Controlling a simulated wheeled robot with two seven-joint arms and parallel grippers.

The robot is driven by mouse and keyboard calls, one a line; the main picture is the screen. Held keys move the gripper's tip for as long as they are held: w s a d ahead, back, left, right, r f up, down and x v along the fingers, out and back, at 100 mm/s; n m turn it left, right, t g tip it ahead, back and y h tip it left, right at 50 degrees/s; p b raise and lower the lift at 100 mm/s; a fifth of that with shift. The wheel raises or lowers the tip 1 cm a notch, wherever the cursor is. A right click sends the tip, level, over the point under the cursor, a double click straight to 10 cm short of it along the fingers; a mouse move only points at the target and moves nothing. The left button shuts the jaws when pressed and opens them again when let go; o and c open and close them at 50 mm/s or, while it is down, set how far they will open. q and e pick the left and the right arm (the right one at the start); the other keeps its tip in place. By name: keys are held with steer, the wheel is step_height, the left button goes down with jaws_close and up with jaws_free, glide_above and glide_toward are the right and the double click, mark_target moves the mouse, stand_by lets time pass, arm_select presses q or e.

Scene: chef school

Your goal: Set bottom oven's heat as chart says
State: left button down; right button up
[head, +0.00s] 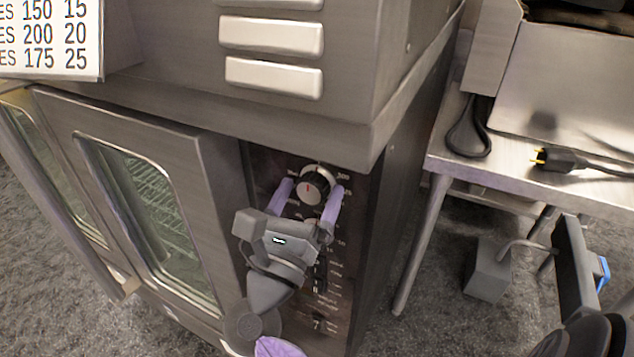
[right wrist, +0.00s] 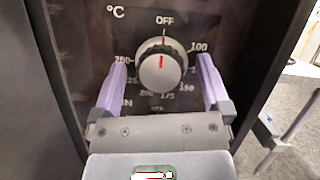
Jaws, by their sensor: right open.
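The bottom oven's heat knob (head: 314,184) is round and silver with a red mark, high on the oven's dark control panel (head: 335,265). In the right wrist view the knob (right wrist: 162,66) has its red mark pointing up to OFF, with the °C scale around it. My right gripper (head: 311,190) is open, with its purple fingers on either side of the knob; in the right wrist view a gap shows between the knob and each finger (right wrist: 162,82). The chart (head: 50,38) is cut off at the top left; its visible rows end in "150 15", "200 20" and "175 25". My left gripper is not in view.
The bottom oven's glass doors (head: 150,215) are left of the panel. The upper unit with light bars (head: 272,75) overhangs above. A metal table (head: 530,185) with a black plug (head: 560,160) stands at the right.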

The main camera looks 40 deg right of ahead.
steer(key=shift+a, duration=0.1)
steer(key=c, duration=1.3)
